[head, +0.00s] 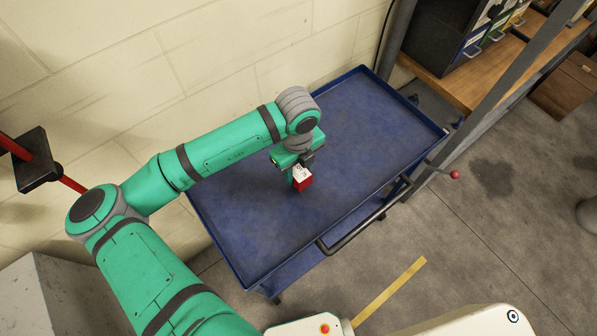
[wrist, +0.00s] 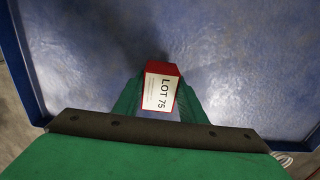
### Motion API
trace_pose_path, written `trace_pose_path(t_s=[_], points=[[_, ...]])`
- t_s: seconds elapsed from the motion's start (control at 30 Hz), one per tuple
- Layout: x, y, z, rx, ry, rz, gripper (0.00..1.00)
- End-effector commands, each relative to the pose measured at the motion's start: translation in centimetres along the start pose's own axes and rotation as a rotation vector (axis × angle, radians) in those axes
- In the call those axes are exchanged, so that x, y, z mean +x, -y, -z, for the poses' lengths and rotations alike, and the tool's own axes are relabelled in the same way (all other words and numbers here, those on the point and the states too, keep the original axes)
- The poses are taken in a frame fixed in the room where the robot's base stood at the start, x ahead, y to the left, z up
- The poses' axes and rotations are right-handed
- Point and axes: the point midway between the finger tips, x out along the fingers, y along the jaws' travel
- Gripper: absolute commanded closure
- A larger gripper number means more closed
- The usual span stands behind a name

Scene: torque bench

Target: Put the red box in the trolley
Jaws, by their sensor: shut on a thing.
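The red box (head: 303,182) is small, with a white label; it also shows in the wrist view (wrist: 162,70), where the label reads "LOT 75". My gripper (head: 298,180) is shut on the box, with a green finger on each side of it in the wrist view. The trolley (head: 370,105) is blue, with a shallow raised rim. The box is over the middle of the trolley's top tray. I cannot tell whether the box touches the tray surface.
The trolley's top tray is otherwise empty, with free room on both sides. A pale block wall (head: 190,60) stands behind it. A dark push handle (head: 365,220) is on its near side. A grey post (head: 490,80) and a wooden bench (head: 500,70) stand at the right.

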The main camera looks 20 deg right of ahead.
Motion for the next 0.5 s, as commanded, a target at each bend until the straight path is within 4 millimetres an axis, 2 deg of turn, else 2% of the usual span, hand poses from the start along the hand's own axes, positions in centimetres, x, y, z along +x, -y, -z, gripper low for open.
trace_pose_path(t_s=[0.03, 0.17, 0.5], points=[[0.9, -0.2, 0.1, -0.003, -0.003, -0.002, 0.95], [2.4, -0.2, 0.0, -0.005, -0.002, -0.001, 0.95], [2.7, -0.2, -0.1, -0.003, -0.001, -0.001, 0.95]])
